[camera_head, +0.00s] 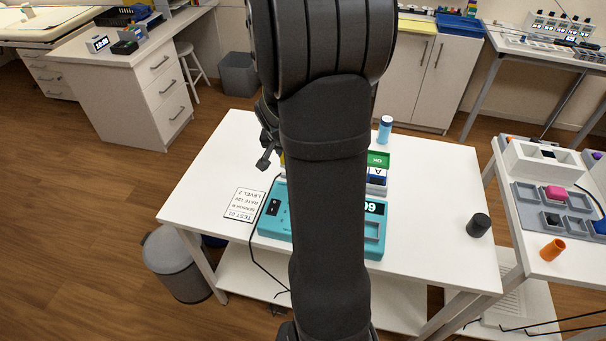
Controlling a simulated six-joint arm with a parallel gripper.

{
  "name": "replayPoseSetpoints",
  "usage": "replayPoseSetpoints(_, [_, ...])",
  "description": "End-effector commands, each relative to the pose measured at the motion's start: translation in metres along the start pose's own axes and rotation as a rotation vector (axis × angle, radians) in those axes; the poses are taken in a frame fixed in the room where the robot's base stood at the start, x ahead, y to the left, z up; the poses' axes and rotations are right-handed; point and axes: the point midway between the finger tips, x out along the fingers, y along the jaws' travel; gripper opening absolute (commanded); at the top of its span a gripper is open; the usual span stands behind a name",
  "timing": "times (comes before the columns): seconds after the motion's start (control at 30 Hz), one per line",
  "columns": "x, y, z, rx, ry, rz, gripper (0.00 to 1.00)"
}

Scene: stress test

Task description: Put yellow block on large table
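The large white table (440,247) stands in the middle of the view, under my arm. My arm hides a wide strip of its centre. My gripper (264,160) shows only in part, at the left edge of my arm over the table's back half. I cannot tell whether its fingers are open or shut.
A teal device (274,222) with a display sits on the table, with a label card (244,204) to its left. A green block (378,159), a blue bottle (385,129) and a black cylinder (478,225) stand further right. A side table (520,262) holds trays and an orange cup (553,249).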

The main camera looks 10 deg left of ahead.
Motion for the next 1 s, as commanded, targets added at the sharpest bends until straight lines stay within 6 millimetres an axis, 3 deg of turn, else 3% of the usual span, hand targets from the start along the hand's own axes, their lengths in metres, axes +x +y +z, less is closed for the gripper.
replayPoseSetpoints(0.17, [0.011,-0.019,0.006,-0.004,-0.003,0.000,0.10])
replayPoseSetpoints(0.4, [0.040,-0.074,0.021,-0.004,-0.003,0.000,0.10])
replayPoseSetpoints(0.6, [0.059,-0.107,0.029,-0.001,-0.001,0.000,0.10])
replayPoseSetpoints(0.83, [0.069,-0.116,0.034,0.002,-0.002,0.002,0.10])
replayPoseSetpoints(1.0, [0.090,-0.115,0.043,0.001,-0.003,0.004,0.10])
